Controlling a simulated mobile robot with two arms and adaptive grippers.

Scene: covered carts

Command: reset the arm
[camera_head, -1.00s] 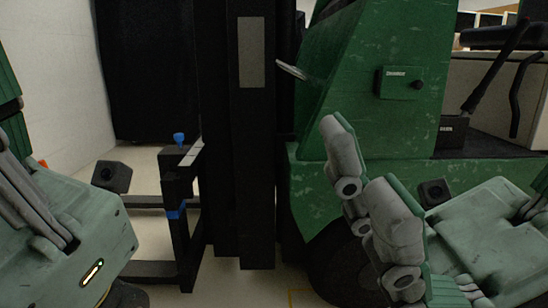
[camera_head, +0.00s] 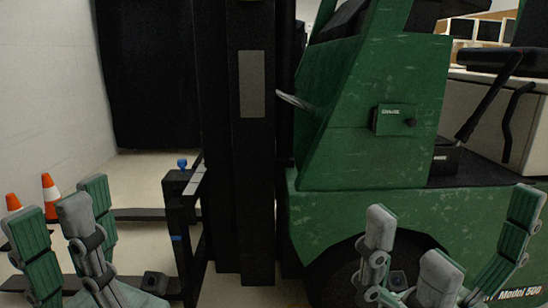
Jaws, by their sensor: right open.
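My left gripper (camera_head: 66,212) is at the lower left in the head view, with its grey and green fingers pointing up and spread apart, and nothing between them. My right gripper (camera_head: 452,228) is at the lower right in front of the green forklift (camera_head: 350,150). Its fingers point up, stand wide apart and are empty. The lower parts of both grippers and their arms run out of the bottom of the picture.
The forklift's black mast (camera_head: 252,150) stands upright in the middle, with a dark fork carriage (camera_head: 182,235) to its left. Orange cones (camera_head: 50,192) stand on the floor at the left near the pale wall (camera_head: 50,90). A light counter (camera_head: 490,110) is behind the forklift.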

